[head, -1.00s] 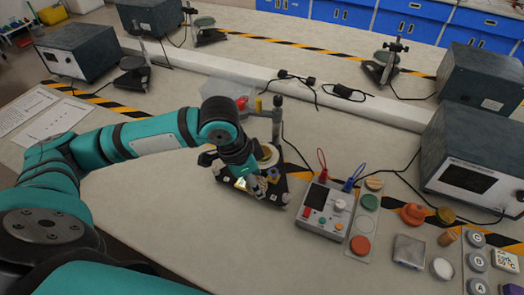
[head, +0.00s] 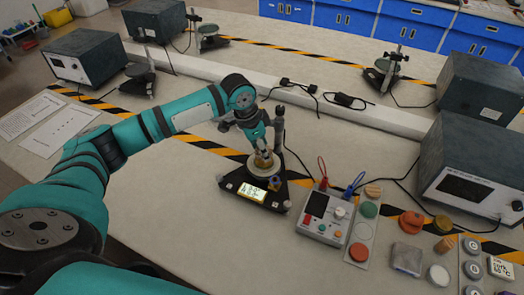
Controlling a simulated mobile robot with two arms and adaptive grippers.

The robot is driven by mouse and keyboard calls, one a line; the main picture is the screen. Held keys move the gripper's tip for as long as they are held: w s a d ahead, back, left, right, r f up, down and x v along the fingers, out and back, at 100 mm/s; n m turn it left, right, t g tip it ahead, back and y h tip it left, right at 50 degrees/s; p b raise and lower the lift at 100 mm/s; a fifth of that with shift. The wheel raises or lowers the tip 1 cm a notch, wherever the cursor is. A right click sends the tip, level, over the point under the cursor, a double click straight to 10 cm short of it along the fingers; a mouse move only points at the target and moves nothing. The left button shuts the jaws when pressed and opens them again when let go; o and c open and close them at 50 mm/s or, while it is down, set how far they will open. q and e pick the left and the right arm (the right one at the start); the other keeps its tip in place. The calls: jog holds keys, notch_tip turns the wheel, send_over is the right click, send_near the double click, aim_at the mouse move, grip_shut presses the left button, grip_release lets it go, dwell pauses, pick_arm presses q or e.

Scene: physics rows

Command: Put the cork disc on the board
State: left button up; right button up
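My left gripper (head: 263,160) points down over the black triangular stand (head: 244,192), at its pale round plate (head: 254,173). Something tan shows between or behind the fingers; I cannot tell whether they are shut on it or whether it is the cork disc. A narrow grey board (head: 360,240) lies right of the meter box. It bears a tan piece (head: 373,191) at the far end, a green disc (head: 369,209), a pale round spot (head: 363,231) and a red-orange disc (head: 359,252). My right gripper is not in view.
The meter box (head: 325,215) with red and blue leads stands between stand and board. Right of the board are an orange piece (head: 411,222), an olive disc (head: 442,223), a tan cylinder (head: 445,244), a metal block (head: 407,256) and a card reading "cork" (head: 501,268).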

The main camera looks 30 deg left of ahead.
pick_arm(q)
jog(key=f+p, duration=0.1)
jog(key=w+f+p, duration=0.1)
jog(key=shift+a+f+p, duration=0.15)
jog(key=shift+f+p, duration=0.15)
jog(key=shift+f, duration=0.05)
jog(key=shift+s+f, duration=0.15)
jog(key=shift+f, duration=0.1)
jog(key=shift+f, duration=0.15)
jog(key=o, duration=0.8)
